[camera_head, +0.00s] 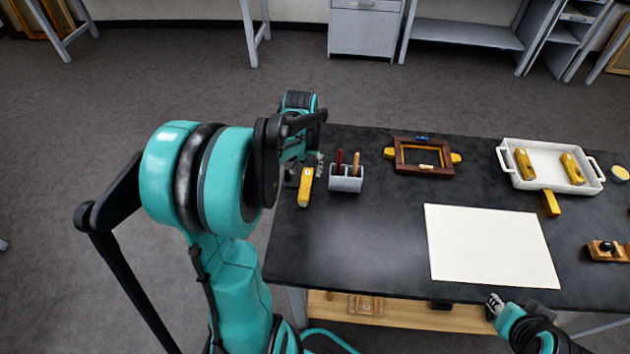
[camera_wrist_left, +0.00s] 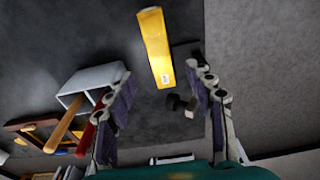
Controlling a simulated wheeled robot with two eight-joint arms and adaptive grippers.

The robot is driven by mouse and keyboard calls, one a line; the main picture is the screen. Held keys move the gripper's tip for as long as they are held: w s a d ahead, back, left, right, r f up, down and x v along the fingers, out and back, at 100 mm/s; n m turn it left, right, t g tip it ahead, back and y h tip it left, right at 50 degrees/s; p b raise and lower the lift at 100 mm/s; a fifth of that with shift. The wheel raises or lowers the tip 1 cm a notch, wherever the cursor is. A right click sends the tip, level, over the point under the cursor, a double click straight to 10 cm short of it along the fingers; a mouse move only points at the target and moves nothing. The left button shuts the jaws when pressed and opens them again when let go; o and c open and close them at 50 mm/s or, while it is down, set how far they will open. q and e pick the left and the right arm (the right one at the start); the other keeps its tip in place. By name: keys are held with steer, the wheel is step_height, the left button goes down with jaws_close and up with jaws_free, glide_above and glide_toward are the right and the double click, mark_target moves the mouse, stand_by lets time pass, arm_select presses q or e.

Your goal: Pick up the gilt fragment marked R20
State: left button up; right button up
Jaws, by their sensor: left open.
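A yellow-gold gilt fragment (camera_head: 305,190) lies near the left edge of the dark table, beside a small grey holder. It also shows in the left wrist view (camera_wrist_left: 154,42), with a small pale label at its near end, too small to read. My left gripper (camera_head: 304,165) is at the far end of this fragment in the head view. In the left wrist view its open fingers (camera_wrist_left: 158,88) stand apart with nothing between them, and the fragment lies ahead. My right gripper (camera_head: 494,304) is at the table's front edge; its jaws are too small to judge.
The grey holder (camera_head: 346,181) contains red and wooden handles. A wooden frame (camera_head: 404,168) and a white tray (camera_head: 517,184) with two yellow pieces stand further right. Another yellow piece (camera_head: 550,204) lies before the tray. A white sheet (camera_head: 490,245) covers the middle right; the front left is clear.

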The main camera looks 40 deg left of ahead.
mark_target(306, 184)
arm_select(q)
steer(key=shift+s+f+b, duration=0.2)
steer(key=shift+f+b, duration=0.15)
steer(key=shift+f, duration=0.6)
steer(key=f, duration=0.1)
steer(key=f+b, duration=0.1)
steer(key=f, duration=0.1)
steer(key=f+b, duration=0.1)
steer(key=shift+w+f, duration=0.25)
steer(key=shift+w, duration=0.05)
steer(key=shift+a+f, duration=0.1)
steer(key=shift+f, duration=0.35)
steer(key=shift+r, duration=0.1)
steer(key=shift+c, duration=0.5)
jaws_close()
